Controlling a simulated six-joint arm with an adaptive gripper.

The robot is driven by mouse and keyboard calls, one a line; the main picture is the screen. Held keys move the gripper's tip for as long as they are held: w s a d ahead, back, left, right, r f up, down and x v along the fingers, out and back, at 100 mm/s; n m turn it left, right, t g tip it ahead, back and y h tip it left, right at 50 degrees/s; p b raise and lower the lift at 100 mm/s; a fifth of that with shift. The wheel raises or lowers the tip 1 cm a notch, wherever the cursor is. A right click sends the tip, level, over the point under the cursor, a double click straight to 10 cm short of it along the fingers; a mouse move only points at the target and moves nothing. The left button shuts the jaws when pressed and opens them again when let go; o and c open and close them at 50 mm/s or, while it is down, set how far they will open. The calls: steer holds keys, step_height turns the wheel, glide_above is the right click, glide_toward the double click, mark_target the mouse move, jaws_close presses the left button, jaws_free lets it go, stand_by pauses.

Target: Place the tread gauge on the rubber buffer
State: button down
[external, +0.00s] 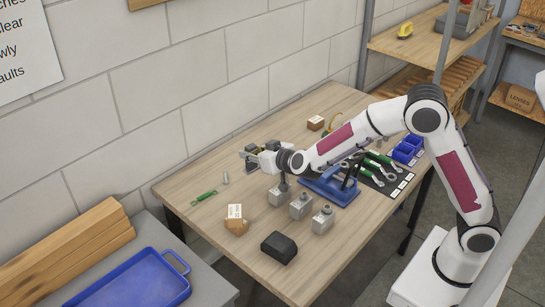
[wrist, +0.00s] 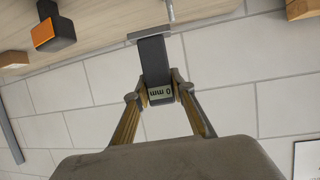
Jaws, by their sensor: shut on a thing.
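The tread gauge (wrist: 154,60) is a dark bar with a small display reading "0 mm" and a grey crosspiece at its far end. My gripper (wrist: 161,92) is shut on it near the display. In the external view my gripper (external: 250,157) is over the table's wall side and points toward the wall; the gauge is hard to make out there. A black block (external: 278,248), apparently the rubber buffer, lies near the table's front edge, well apart from my gripper.
Metal blocks with posts (external: 300,207) stand mid-table beside a blue tool (external: 330,187). The wrist view shows a dark block with an orange face (wrist: 52,28).

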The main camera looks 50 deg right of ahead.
steer(key=s+a+r+n+y, duration=0.1)
steer(key=s+a+r+y, duration=0.2)
steer(key=a, duration=0.6)
step_height(320, 180, up, 3)
steer(key=h, duration=0.2)
glide_above(279, 241)
steer(key=shift+f+y, duration=0.2)
steer(key=shift+y, duration=0.1)
step_height(279, 241, down, 6)
steer(key=shift+f, duration=0.15)
steer(key=shift+f, duration=1.9)
